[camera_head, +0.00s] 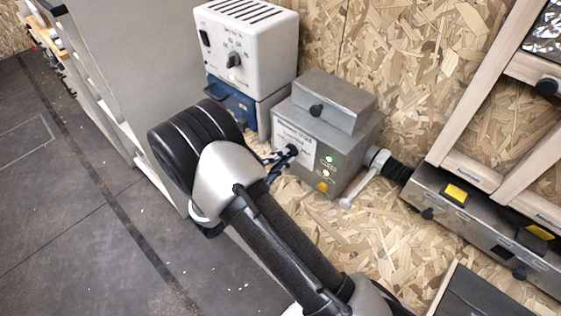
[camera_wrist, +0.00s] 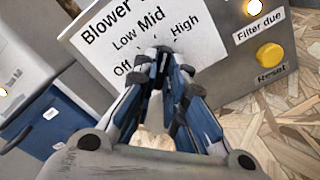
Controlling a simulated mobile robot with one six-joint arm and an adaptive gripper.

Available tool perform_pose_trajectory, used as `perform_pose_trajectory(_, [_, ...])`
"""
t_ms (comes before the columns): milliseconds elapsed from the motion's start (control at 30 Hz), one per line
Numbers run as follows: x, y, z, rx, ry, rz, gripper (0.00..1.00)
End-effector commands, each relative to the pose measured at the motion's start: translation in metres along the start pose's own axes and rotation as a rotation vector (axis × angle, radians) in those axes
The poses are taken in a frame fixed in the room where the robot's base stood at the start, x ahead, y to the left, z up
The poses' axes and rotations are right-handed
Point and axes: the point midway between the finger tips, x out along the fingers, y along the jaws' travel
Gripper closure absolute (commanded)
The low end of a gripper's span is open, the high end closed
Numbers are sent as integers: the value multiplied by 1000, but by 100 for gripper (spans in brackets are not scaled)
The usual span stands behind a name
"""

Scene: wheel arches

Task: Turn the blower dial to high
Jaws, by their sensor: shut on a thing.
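The blower box (camera_head: 355,150) is a grey metal unit with a white label on its front. In the wrist view the label (camera_wrist: 105,55) reads "Blower", with Off, Low, Mid and High set around the dial.
A yellow Reset button (camera_wrist: 270,55) and a "Filter due" lamp (camera_wrist: 254,7) sit right of the label. A white unit (camera_head: 250,40) stands on a blue box (camera_head: 228,98) to the left. A hose fitting with a lever (camera_head: 350,197) projects at the right.

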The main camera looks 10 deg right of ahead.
Motion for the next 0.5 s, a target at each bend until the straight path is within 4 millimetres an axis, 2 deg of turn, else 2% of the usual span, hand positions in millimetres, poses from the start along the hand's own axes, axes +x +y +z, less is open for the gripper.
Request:
perform_pose_trajectory(200, [0,0,0,168,0,0,100])
perform_pose_trajectory(500, [0,1,0,316,0,0,100])
